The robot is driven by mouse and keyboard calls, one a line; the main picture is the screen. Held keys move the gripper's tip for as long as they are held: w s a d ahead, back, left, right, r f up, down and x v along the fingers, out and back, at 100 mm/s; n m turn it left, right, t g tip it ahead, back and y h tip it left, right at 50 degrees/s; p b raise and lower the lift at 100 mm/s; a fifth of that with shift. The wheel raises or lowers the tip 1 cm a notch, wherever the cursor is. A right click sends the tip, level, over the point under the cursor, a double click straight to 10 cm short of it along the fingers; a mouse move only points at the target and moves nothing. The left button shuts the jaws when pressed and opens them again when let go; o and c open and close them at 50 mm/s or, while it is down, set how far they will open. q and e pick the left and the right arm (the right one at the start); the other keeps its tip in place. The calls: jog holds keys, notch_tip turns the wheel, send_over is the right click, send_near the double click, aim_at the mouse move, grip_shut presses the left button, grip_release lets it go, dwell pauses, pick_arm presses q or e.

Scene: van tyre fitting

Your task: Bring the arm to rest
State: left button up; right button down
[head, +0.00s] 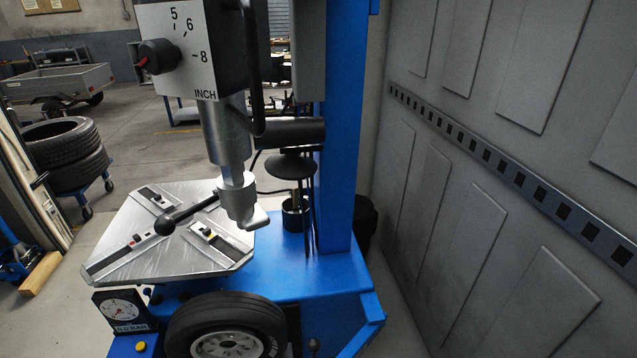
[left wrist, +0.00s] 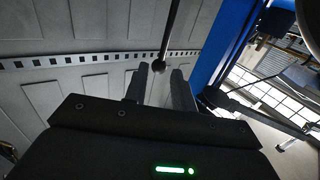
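My left gripper (left wrist: 160,72) shows in the left wrist view with its two dark fingers apart. A black ball knob (left wrist: 158,66) at the end of a thin rod shows at the fingertips, with small gaps on both sides. I cannot tell how deep it lies between them. In the head view neither gripper shows. The blue tyre changer there has a grey mounting column (head: 224,137) above a square metal turntable (head: 130,252). A black lever with a ball knob (head: 165,225) reaches over the turntable. No tyre lies on the turntable.
A blue upright (head: 345,130) stands behind the column; it also shows in the left wrist view (left wrist: 226,45). A panelled grey wall (head: 520,180) is on the right. A wheel (head: 226,325) is at the machine's front, and stacked tyres (head: 68,152) stand at left.

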pick_arm(q)
jog(key=s+a+f+n+g+y, duration=0.1)
jog(key=s+a+f+g+y, duration=0.2)
jog(key=f, duration=0.6)
jog(key=s+a+f+n+g+y, duration=0.1)
jog(key=s+a+f+y, duration=0.3)
jog(key=f, duration=0.6)
jog(key=s+a+f+n+g+y, duration=0.1)
jog(key=s+a+f+n+g, duration=0.1)
jog(key=a+f, duration=0.5)
jog(key=s+a+f+n+g+y, duration=0.1)
jog(key=s+f+g+y, duration=0.1)
jog(key=s+f, duration=0.6)
jog(key=s+a+f+g+y, duration=0.1)
jog(key=s+f+g, duration=0.3)
jog(key=s+f, duration=0.4)
jog(key=s, duration=0.5)
jog(key=shift+a+n+g+y, duration=0.3)
jog(key=shift+n+y, duration=0.1)
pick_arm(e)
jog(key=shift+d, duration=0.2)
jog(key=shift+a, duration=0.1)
